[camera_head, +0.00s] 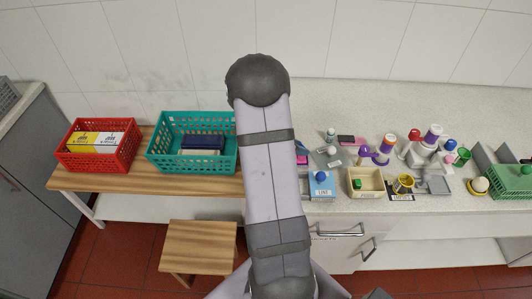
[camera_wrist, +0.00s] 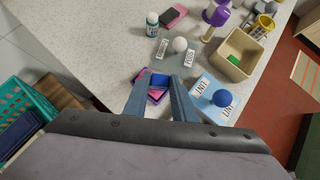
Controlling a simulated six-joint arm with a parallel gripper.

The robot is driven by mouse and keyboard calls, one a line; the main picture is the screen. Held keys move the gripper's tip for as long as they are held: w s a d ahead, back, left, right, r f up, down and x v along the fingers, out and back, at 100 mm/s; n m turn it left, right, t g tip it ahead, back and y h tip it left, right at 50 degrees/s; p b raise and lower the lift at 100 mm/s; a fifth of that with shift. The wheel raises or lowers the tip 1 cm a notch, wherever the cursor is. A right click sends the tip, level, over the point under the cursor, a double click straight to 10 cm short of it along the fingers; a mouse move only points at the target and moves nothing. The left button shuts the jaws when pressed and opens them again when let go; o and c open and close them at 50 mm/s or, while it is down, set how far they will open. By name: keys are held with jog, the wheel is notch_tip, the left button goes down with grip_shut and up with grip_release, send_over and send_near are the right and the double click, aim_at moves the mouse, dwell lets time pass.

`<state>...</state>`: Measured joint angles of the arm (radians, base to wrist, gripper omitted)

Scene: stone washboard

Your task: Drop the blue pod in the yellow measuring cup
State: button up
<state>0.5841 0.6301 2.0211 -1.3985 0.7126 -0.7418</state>
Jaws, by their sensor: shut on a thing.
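My gripper (camera_wrist: 158,84) shows in the wrist view, its two blue-grey fingers closed on the blue pod (camera_wrist: 158,80), a small blue block. A pink and dark item (camera_wrist: 155,96) shows just below the pod between the fingers; whether they touch is unclear. In the head view my arm hides the pod and most of the gripper. The yellow measuring cup (camera_head: 403,183) stands on the counter at the right, beside a beige box. It also shows near the top right of the wrist view (camera_wrist: 262,23), well apart from my gripper.
A blue ball (camera_wrist: 222,98) sits on a LINT card (camera_wrist: 213,101) just right of my fingers. The beige box (camera_head: 366,193) holds a green piece. Purple-topped items (camera_head: 383,149) and bottles stand behind. Teal (camera_head: 163,157) and red (camera_head: 70,157) baskets are at left.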

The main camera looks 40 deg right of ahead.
jog(key=s+d+r+m+g+y+p, duration=0.1)
jog(key=s+d+r+m+g+p, duration=0.2)
jog(key=s+d, duration=0.95)
notch_tip(320, 180, up, 5)
jog(key=m+g+y+p, duration=0.1)
jog(key=m+p, duration=0.1)
jog(key=m, duration=0.2)
send_over(403, 185)
jog(key=w+d, duration=0.1)
jog(key=d, duration=0.1)
jog(key=shift+a, duration=0.25)
jog(key=shift+f, duration=0.2)
jog(key=shift+f+b, duration=3.3)
jog(key=shift+f, duration=0.75)
jog(key=o, duration=1.1)
jog(key=shift+r, duration=0.1)
